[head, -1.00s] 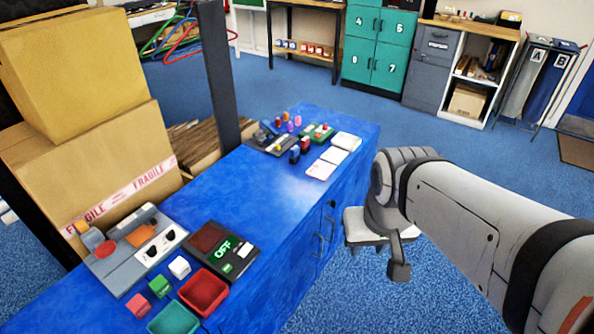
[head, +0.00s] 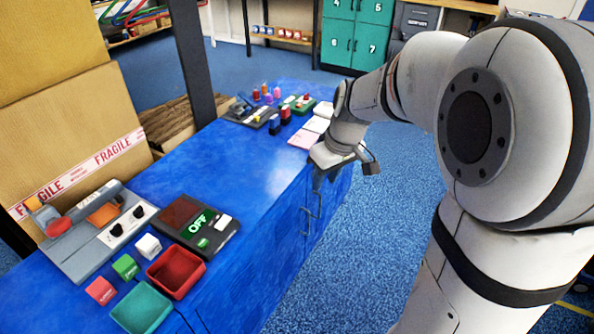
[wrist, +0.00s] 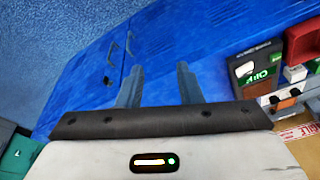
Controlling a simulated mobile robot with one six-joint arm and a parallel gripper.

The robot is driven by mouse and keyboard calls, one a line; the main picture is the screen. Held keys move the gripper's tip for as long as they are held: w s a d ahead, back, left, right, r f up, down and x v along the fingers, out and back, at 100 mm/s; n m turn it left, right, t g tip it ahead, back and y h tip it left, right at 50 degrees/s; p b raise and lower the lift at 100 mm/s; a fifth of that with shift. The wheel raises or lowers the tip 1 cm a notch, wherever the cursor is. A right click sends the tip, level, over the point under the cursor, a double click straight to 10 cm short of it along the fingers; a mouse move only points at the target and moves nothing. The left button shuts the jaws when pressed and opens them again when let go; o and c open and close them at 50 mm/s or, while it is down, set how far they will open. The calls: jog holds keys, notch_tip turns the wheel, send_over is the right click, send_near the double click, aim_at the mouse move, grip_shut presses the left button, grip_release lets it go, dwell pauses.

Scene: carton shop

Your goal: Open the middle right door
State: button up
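The blue counter (head: 250,150) has blue doors along its right side, facing the aisle. Two upright bar handles, a nearer one (head: 305,224) and a farther one (head: 317,206), sit close together on neighbouring doors, which look shut. In the wrist view the two handles (wrist: 110,50) (wrist: 130,43) show left of my fingers, with a dark lock-like spot (wrist: 106,78) near one. I cannot tell for sure which door is the middle right one. My gripper (wrist: 160,66) is open and empty in front of the blue door face, apart from both handles. In the head view my wrist hides part of the farther door.
On the counter top stand a grey device (head: 95,232), a scale reading OFF (head: 198,225), a red tray (head: 176,272), a teal tray (head: 142,308) and small cubes. Cartons (head: 75,140) stand behind. Blue carpet (head: 400,170) in the aisle is clear; green lockers (head: 354,35) stand far off.

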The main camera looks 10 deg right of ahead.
jog(key=w+d+f+n+y+b, duration=0.1)
jog(key=w+f+n+b, duration=0.1)
jog(key=w+f+b, duration=0.35)
jog(key=w+f+n+b, duration=0.1)
jog(key=w+f+b, duration=0.1)
jog(key=w+f, duration=0.65)
jog(key=n+y+b, duration=0.1)
jog(key=n+b, duration=0.3)
jog(key=b, duration=0.5)
send_over(308, 233)
jog(key=f, duration=2.6)
jog(key=shift+w, duration=0.25)
jog(key=shift+c, duration=0.3)
grip_shut()
